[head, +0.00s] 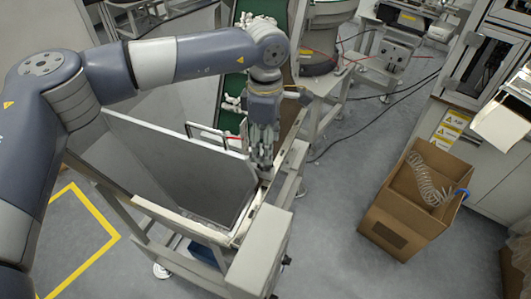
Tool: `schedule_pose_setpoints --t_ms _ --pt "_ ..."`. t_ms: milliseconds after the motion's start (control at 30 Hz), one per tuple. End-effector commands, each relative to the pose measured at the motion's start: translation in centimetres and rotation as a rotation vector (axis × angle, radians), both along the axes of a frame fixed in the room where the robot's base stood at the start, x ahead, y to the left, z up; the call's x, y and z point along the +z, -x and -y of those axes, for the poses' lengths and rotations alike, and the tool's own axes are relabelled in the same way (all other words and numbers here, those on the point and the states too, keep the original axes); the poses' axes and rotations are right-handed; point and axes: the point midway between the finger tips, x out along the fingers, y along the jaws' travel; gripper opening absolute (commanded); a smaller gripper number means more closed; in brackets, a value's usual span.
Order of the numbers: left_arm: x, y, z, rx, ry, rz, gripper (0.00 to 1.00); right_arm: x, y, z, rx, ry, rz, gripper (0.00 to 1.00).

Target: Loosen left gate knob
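My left gripper (262,160) points down at the right-hand rim of the grey open-topped bin (160,150), close to the narrow rail (288,160) along that side. Its fingers look close together, but I cannot tell whether they are shut or hold anything. I cannot make out the left gate knob; the gripper and wrist cover the spot around the fingertips. A small red part (232,137) shows just left of the gripper. My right gripper is not in view.
A green conveyor belt (272,10) with white pieces (257,20) runs behind my wrist. A grey box (262,240) sits at the near end of the rail. A cardboard box (400,215) with a coiled clear hose (430,180) stands right. Floor between is clear, with cables behind.

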Motion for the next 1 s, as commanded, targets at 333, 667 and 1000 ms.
schedule_pose_setpoints --t_ms 333,667,1000 --pt "-4.9 0.0 0.0 0.001 0.001 0.0 0.54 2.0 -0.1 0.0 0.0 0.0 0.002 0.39" --pt "-5.6 0.0 0.0 0.001 0.0 0.001 0.54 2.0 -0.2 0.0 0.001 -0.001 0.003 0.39" --pt "-5.6 -0.1 0.0 0.001 0.0 0.001 0.1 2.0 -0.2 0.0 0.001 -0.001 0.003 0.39"
